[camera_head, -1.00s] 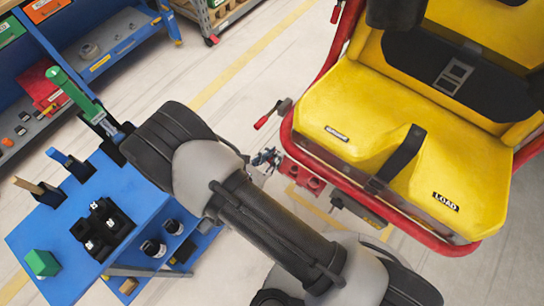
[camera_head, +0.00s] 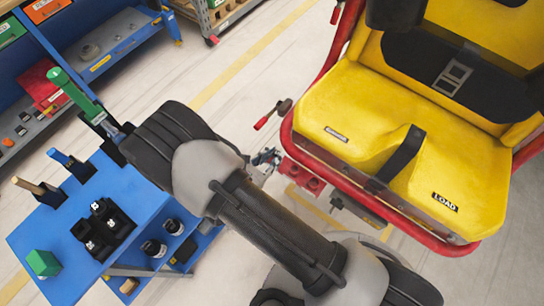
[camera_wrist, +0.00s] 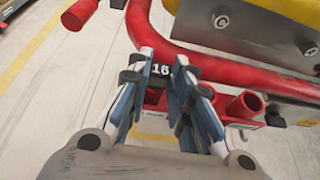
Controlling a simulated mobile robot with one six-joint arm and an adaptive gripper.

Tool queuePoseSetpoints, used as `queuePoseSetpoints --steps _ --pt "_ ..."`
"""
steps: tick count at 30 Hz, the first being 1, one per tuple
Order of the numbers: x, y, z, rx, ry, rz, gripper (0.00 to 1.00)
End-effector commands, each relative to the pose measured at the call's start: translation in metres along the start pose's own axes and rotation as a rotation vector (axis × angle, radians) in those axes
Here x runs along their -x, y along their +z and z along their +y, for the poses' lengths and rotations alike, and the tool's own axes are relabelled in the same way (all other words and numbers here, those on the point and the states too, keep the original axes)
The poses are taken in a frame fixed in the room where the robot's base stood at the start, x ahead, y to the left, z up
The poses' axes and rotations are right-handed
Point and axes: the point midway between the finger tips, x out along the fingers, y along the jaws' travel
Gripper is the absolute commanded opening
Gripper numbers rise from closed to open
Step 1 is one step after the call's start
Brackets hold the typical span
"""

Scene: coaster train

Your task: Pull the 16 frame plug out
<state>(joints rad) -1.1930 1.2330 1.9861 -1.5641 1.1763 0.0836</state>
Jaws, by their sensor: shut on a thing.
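The 16 frame plug (camera_wrist: 160,70) is a black piece with a white "16" on its face, seen between my fingertips in the wrist view. My gripper (camera_wrist: 163,82) is shut on it, one blue-and-grey finger on each side. In the head view my gripper (camera_head: 268,157) is beside a red socket block (camera_head: 301,177) low on the red tube frame of the yellow seat. The red block (camera_wrist: 240,106) also shows behind and right of the fingers in the wrist view. The fingers partly hide the plug's lower part, so I cannot tell how deep it sits.
The red tube frame (camera_wrist: 205,55) curves close above the fingertips. A red-tipped lever (camera_head: 262,122) sticks out left of the yellow seat (camera_head: 375,120). A blue cart (camera_head: 50,222) with tools, black holders and a green block stands at left. Open floor lies between cart and seat.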

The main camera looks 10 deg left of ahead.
Motion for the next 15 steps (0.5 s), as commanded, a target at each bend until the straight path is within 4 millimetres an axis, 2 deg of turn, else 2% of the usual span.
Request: queuePoseSetpoints --steps 15 --pt "0.009 0.021 0.000 0.000 0.000 0.000 0.00"
